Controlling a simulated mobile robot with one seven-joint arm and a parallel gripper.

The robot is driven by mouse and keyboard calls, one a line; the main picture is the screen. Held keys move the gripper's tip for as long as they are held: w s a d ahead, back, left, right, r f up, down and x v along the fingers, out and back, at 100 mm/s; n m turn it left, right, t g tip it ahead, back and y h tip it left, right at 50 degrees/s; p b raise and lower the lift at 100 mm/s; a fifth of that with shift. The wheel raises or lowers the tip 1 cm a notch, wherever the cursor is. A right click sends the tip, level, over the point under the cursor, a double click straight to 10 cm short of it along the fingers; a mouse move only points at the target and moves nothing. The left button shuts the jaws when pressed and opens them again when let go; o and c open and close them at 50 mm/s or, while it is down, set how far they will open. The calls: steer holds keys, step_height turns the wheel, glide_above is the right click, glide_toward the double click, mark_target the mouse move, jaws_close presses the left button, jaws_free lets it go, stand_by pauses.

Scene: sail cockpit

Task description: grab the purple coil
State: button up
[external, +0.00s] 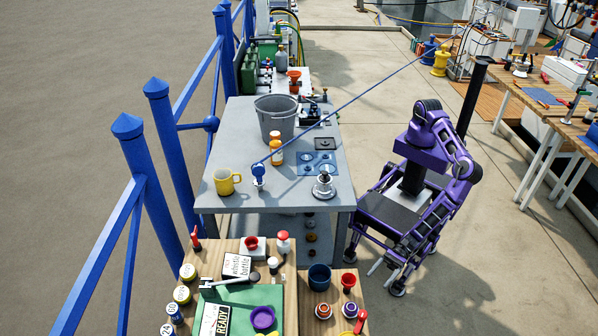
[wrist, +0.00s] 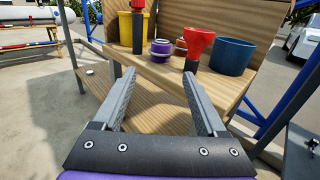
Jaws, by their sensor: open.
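In the external view my gripper (external: 382,274) is low, just right of the small wooden stand. A small purple-topped piece (external: 350,310) there looks like the coil. A separate purple ring or bowl (external: 263,318) lies on the green mat.
A red funnel (wrist: 199,46) and a blue pot (wrist: 232,56) stand close to the right of the coil. A red-handled upright (wrist: 138,25) and the yellow pot (wrist: 124,30) stand to its left. The grey table (external: 225,190) is behind the wooden stand.

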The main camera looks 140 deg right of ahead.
steer(key=b, duration=0.2)
glide_toward(355, 304)
steer(key=w, duration=0.2)
steer(key=w+f, duration=0.1)
steer(key=w, duration=0.1)
steer(key=shift+w+f, duration=0.15)
steer(key=shift+f, duration=0.05)
steer(key=shift+w+d+r+b, duration=0.1)
steer(key=shift+w+r+b, duration=0.35)
steer(key=shift+w, duration=1)
steer(key=shift+w+d+b, duration=0.1)
steer(key=shift+w+b, duration=0.6)
steer(key=shift+w, duration=0.75)
jaws_close()
steer(key=shift+a+r, duration=0.1)
